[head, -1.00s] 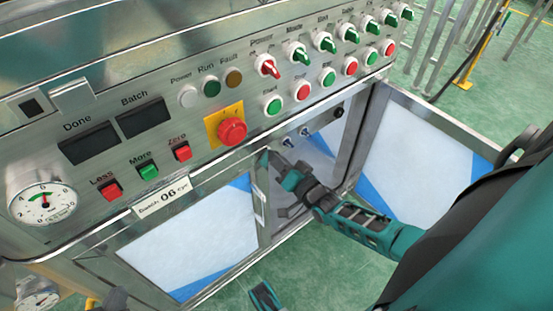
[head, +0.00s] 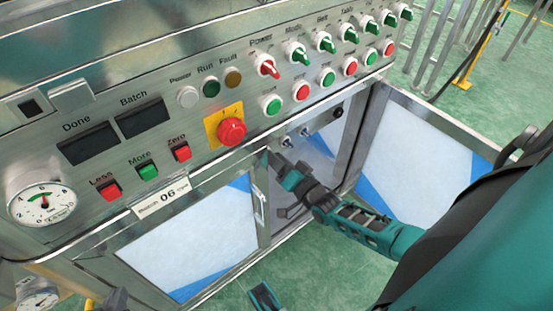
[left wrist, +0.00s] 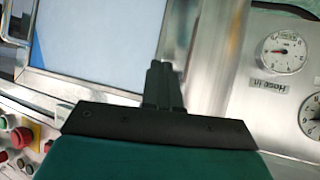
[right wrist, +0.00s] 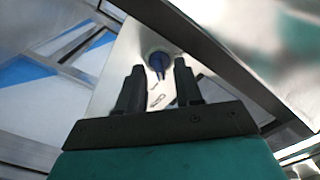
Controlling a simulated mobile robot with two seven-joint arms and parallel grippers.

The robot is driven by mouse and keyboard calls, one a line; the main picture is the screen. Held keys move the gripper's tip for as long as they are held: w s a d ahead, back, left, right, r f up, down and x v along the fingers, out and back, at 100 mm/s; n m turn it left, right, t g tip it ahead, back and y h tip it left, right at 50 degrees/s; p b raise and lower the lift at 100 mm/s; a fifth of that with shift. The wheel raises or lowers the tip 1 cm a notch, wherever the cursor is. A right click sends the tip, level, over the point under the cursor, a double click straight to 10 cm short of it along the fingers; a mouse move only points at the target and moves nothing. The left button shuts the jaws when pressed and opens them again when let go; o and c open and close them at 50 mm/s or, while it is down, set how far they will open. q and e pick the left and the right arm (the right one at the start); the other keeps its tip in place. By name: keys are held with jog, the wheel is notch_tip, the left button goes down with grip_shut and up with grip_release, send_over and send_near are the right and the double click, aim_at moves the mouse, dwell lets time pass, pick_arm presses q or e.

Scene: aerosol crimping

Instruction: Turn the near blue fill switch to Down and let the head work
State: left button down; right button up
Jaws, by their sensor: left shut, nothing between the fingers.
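A dark blue switch (right wrist: 160,62) shows in the right wrist view on a pale metal plate, with a small label below it. It appears between the two fingers of my right gripper (right wrist: 157,88), which are apart. I cannot tell whether they touch it. In the head view my right gripper (head: 276,184) reaches in at the cabinet under the panel edge, and the switch is hidden there. My left gripper (left wrist: 162,80) is shut and empty in front of the cabinet. Its dark tip (head: 116,299) shows at the bottom of the head view. The filling head is not in view.
The sloping control panel (head: 215,180) carries a red emergency button (head: 231,131), several green and red buttons and selector switches. A cabinet door (head: 420,165) stands out at the right. A gauge (left wrist: 284,52) is near my left gripper.

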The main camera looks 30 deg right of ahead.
jog(key=shift+s, duration=0.1)
pick_arm(q)
jog(key=p, duration=0.1)
jog(key=a+r+p, duration=0.1)
jog(key=p, duration=0.1)
jog(key=shift+s+r, duration=0.15)
jog(key=shift+s, duration=0.05)
pick_arm(e)
jog(key=s+d, duration=0.1)
jog(key=s, duration=1.1)
jog(key=shift+s, duration=0.35)
